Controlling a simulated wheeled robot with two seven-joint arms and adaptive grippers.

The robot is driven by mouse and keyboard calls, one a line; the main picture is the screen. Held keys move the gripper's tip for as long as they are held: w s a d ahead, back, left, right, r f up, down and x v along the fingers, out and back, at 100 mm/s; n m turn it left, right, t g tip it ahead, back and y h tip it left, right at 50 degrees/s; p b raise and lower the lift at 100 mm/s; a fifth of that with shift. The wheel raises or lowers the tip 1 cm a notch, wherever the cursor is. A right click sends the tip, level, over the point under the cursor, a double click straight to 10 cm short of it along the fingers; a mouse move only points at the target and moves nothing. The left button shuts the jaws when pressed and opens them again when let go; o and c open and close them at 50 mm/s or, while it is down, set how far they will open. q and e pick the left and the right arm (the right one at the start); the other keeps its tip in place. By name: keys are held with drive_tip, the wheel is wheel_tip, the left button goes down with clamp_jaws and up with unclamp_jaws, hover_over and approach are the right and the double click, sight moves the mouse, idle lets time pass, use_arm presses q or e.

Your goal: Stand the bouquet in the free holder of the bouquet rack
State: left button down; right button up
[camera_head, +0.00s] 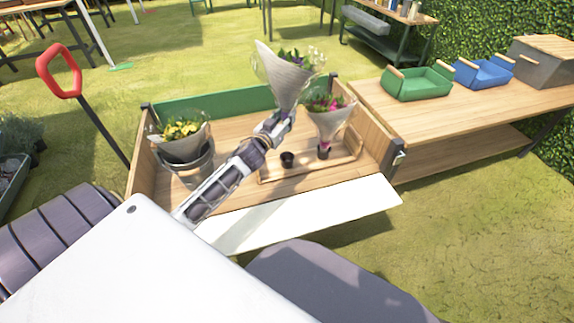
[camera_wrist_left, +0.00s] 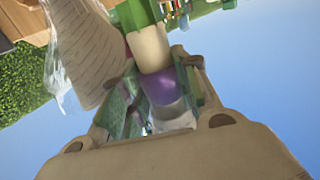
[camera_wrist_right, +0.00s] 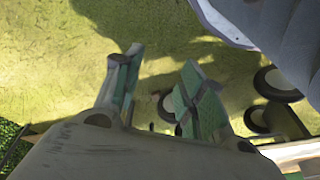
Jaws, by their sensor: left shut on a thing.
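The held bouquet (camera_head: 283,80), in a pale paper wrap with purple and white flowers, is flower end up. My left gripper (camera_head: 279,122) is shut on its lower end, above the wooden bouquet rack (camera_head: 268,178). In the left wrist view, my left gripper (camera_wrist_left: 160,95) closes around a purple and cream piece (camera_wrist_left: 160,80). The free holder (camera_head: 287,159) is a dark cup at the left of the rack, below the gripper. Another bouquet (camera_head: 328,122) stands in the right holder. My right gripper (camera_wrist_right: 160,85) is open and empty in the right wrist view.
A grey bucket (camera_head: 190,170) with a yellow bouquet (camera_head: 181,130) stands left in the wooden cart bed (camera_head: 222,125). A red-handled tool (camera_head: 60,70) leans at left. A side table (camera_head: 450,105) holds green (camera_head: 418,84) and blue (camera_head: 484,74) crates.

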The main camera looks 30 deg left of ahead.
use_arm(q)
drive_tip(key=shift+f+b, duration=0.3)
drive_tip(key=shift+f, duration=0.2)
wheel_tip(320, 180, down, 6)
drive_tip(key=b, duration=0.2)
drive_tip(key=shift+f+b, duration=0.2)
drive_tip(key=shift+b, duration=0.15)
drive_tip(key=shift+f, duration=0.35)
use_arm(e)
wheel_tip(320, 180, up, 4)
drive_tip(key=t, duration=0.1)
use_arm(q)
wheel_tip(320, 180, down, 6)
drive_tip(key=b, duration=0.3)
use_arm(e)
wheel_tip(320, 180, down, 6)
drive_tip(key=w+a+t+y, duration=0.1)
drive_tip(key=a, duration=0.2)
drive_tip(key=shift+y, duration=0.3)
drive_tip(key=shift+w+f, duration=0.1)
drive_tip(key=shift+f, duration=0.05)
